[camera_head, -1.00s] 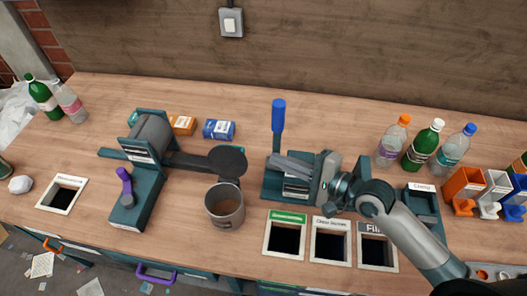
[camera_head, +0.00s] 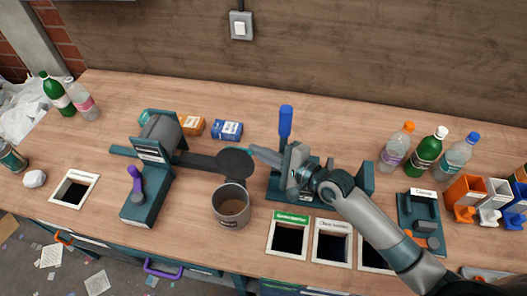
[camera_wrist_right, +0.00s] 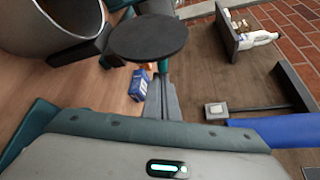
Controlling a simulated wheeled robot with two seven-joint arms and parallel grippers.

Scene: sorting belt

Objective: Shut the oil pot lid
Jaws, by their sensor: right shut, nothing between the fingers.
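The oil pot (camera_head: 231,212) stands on the table, a grey round pot with brown contents visible inside. Its dark round lid (camera_head: 235,164) is open, standing up at the pot's back edge. In the right wrist view the lid (camera_wrist_right: 148,38) is in front of my fingers and the pot (camera_wrist_right: 45,25) is at the upper left. My right gripper (camera_head: 253,150) is shut and empty, its fingers pointing left with the tips right by the lid's right edge. In the right wrist view the gripper (camera_wrist_right: 163,82) reaches behind the lid's lower edge; I cannot tell if they touch.
A teal machine with a purple lever (camera_head: 137,180) stands left of the pot. A blue-handled device (camera_head: 285,122) is behind my right gripper. Blue (camera_head: 227,130) and orange (camera_head: 192,125) boxes lie behind the lid. Labelled bin openings (camera_head: 288,238) line the front edge. Bottles (camera_head: 425,152) stand at right.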

